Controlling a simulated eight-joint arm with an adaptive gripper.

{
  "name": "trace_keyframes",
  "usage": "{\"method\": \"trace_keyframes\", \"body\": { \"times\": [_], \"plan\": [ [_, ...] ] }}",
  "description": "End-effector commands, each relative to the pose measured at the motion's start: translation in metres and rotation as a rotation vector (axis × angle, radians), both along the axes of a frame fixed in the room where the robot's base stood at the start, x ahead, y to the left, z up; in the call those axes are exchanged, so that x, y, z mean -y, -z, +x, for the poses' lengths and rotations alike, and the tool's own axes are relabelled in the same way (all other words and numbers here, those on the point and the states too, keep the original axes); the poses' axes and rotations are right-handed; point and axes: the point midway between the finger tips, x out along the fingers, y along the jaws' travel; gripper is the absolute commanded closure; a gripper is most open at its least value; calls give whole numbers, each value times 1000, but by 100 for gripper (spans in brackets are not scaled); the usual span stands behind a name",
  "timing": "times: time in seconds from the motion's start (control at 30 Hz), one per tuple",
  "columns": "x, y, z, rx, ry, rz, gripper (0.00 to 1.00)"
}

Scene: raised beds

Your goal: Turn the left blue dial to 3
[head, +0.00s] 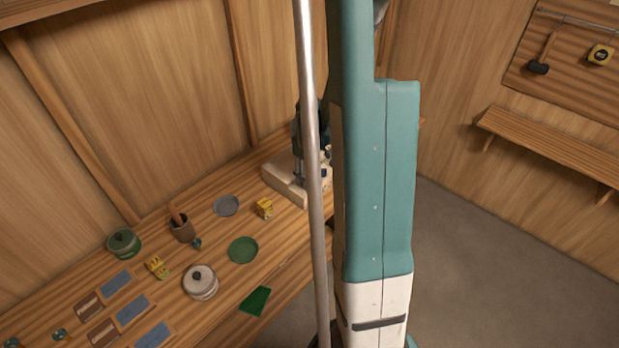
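My gripper (299,175) is dark and points down over a pale wooden block or box (284,188) at the far right end of the bench. A metal pole and my teal and white arm part hide much of it, so its fingers and any contact are unclear. No blue dial can be made out clearly, and no number can be read. Small blue-green knob-like things sit on the bench, one beside the brown pot (196,243) and one at the lower left (59,334); I cannot tell whether either is a dial.
A shelf (550,145) is at right.

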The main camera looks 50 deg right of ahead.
Motion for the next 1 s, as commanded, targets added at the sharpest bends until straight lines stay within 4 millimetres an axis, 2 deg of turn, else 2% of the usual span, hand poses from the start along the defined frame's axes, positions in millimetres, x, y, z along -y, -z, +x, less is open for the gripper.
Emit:
{"method": "trace_keyframes", "body": {
  "times": [0.2, 0.43, 0.77, 1.0],
  "plan": [
    [0, 0, 0, 0, 0, 0, 65],
    [0, 0, 0, 0, 0, 0, 92],
    [0, 0, 0, 0, 19, 0, 92],
    [0, 1, 0, 0, 107, 0, 92]
  ]
}}
